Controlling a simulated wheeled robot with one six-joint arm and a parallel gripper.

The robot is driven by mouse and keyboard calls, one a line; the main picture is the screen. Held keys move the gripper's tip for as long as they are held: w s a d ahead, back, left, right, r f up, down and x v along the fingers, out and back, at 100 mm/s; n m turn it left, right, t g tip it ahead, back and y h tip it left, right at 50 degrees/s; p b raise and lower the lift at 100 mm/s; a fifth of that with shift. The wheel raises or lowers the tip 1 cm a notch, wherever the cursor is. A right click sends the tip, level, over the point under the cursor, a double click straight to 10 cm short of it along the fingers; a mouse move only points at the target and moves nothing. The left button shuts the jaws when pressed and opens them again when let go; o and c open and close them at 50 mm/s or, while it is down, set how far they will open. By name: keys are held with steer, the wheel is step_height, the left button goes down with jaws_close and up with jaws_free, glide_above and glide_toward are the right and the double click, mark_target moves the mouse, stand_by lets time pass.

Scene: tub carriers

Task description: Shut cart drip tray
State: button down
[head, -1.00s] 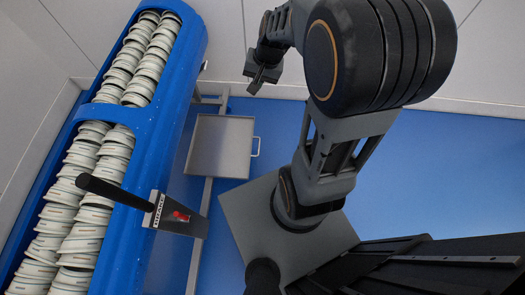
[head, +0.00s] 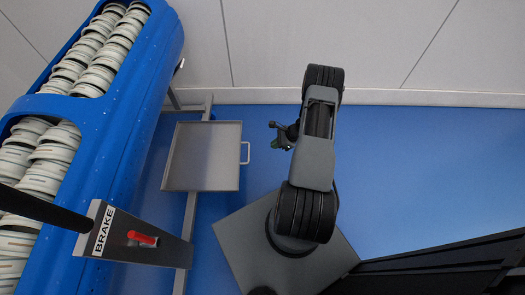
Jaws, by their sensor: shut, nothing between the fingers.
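The grey drip tray (head: 205,157) sticks out from under the blue tub cart (head: 135,110), low near the floor. It is a shallow square tray, and its underside and inner end are partly hidden. A pale bar handle (head: 245,153) is on its right side. My gripper (head: 274,134) is shut and empty, to the right of the handle and a little towards the wall, apart from it in the picture. Its height against the handle is hard to tell.
The cart holds stacked pale tubs (head: 85,60). A brake plate (head: 135,240) with a red pedal and a black handle stands at the lower left. A grey frame rail (head: 186,235) runs under the tray. Blue floor (head: 430,175) is clear to the right, up to the wall.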

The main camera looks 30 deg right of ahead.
steer(key=a+r+b+x, duration=0.1)
steer(key=b+x, duration=0.2)
steer(key=x, duration=0.9)
steer(key=shift+w+a+b, duration=0.3)
steer(key=shift+w+a, duration=0.2)
